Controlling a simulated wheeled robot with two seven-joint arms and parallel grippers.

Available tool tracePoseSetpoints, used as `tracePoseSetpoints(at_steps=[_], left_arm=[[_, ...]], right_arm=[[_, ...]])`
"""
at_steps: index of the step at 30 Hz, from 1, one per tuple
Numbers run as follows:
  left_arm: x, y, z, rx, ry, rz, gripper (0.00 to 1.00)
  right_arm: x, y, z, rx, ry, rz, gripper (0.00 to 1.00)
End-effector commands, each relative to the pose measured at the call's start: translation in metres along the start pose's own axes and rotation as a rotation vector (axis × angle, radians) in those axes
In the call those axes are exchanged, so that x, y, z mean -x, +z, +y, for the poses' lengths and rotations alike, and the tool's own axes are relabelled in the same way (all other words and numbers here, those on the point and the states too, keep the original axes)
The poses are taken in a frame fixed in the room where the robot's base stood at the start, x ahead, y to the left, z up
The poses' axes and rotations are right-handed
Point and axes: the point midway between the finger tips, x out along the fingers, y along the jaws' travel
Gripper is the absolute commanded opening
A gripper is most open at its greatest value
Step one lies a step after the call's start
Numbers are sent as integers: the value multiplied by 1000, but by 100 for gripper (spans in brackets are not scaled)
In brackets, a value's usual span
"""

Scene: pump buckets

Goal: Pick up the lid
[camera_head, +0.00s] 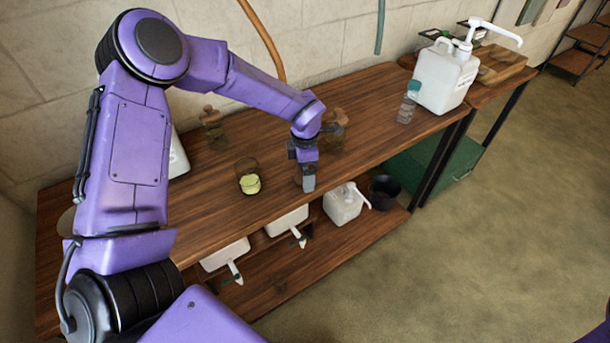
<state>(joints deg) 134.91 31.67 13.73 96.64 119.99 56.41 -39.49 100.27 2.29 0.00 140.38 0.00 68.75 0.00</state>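I cannot tell for sure which thing is the lid. A teal cap (414,86) sits at the top of a small clear bottle (405,108) at the right part of the wooden table. A brown-tinted glass (246,170) with something pale green-yellow (250,184) at its base stands nearer the table's middle. My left gripper (308,184) points down over the table's front edge, right of the glass and apart from it. Its fingers are seen edge-on, so their opening is hidden. No held object is visible. My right gripper is out of view.
A large white pump container (444,78) stands behind the clear bottle. Brownish glassy items (213,128) stand near the wall, one partly behind my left wrist (336,130). White pump containers (343,204) and a dark bucket (384,190) sit on the lower shelf. The tabletop right of the gripper is mostly clear.

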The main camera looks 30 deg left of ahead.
Motion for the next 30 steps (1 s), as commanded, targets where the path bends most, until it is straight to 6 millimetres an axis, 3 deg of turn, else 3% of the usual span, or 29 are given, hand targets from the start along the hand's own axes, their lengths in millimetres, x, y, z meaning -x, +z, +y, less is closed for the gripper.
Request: tracePoseSetpoints(at_steps=[8,13,25,30], left_arm=[[-6,0,0,0,1,-1,94],[-6,0,0,0,1,-1,38],[-4,0,0,-1,2,-1,37],[17,1,1,-1,3,-5,37]], right_arm=[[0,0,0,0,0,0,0],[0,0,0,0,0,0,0],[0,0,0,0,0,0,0],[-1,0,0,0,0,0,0]])
